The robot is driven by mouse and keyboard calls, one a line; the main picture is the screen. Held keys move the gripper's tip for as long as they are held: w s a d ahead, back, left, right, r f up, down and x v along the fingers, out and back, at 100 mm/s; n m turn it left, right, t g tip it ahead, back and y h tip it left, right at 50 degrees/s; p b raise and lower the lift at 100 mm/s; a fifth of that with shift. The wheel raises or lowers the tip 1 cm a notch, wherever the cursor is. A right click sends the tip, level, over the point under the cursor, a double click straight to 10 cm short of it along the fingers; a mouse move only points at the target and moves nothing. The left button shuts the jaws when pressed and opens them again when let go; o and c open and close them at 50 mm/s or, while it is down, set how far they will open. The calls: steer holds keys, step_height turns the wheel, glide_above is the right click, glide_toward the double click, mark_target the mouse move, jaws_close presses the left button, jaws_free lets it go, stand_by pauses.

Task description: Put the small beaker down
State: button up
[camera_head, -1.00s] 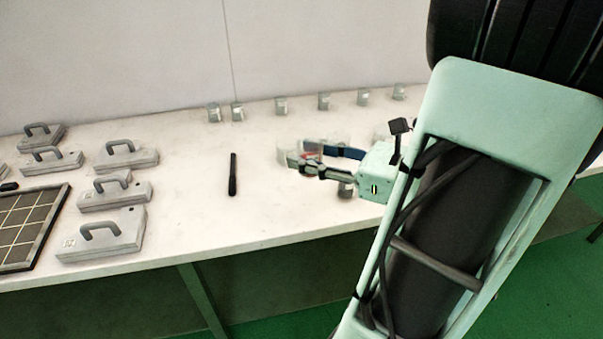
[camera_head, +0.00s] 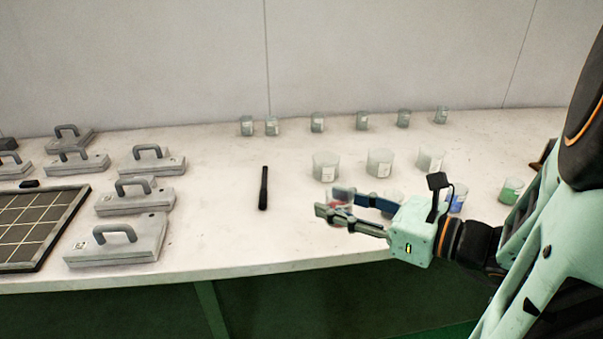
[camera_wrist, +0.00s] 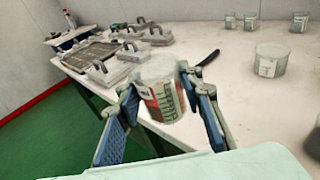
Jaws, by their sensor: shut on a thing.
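The small beaker, clear with a red and white label, is between my gripper's fingers; the beaker (camera_wrist: 158,97) shows best in the wrist view, upright or nearly so. My gripper (camera_wrist: 158,84) is shut on it, with a blue-padded finger on each side. In the head view my gripper (camera_head: 327,202) is over the front part of the white table (camera_head: 225,235), and the beaker is mostly hidden by the fingers, with a bit of red showing. I cannot tell whether its base touches the table.
Large beakers (camera_head: 326,166) stand just behind my gripper, with several small beakers (camera_head: 317,122) along the back. A black pen-like rod (camera_head: 263,188) lies to the left. Grey handled moulds (camera_head: 118,240) and a dark gridded tray (camera_head: 35,225) fill the left side. Table around the rod is clear.

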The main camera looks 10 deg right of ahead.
steer(key=shift+w+p, duration=0.6)
steer(key=shift+p, duration=0.4)
steer(key=w+f+b, duration=0.2)
steer(key=w+f, duration=0.3)
steer(key=w, duration=0.3)
steer(key=b, duration=0.2)
glide_above(320, 223)
steer(key=f, duration=0.3)
steer(key=shift+s+f, duration=0.35)
steer(key=shift+f, duration=0.05)
steer(key=shift+w+f, duration=0.2)
steer(key=shift+f, duration=0.1)
steer(key=shift+w+f+b, duration=0.15)
steer(key=shift+f+b, duration=0.3)
steer(key=shift+f, duration=1.15)
steer(key=shift+f, duration=0.2)
steer(key=o, duration=1.2)
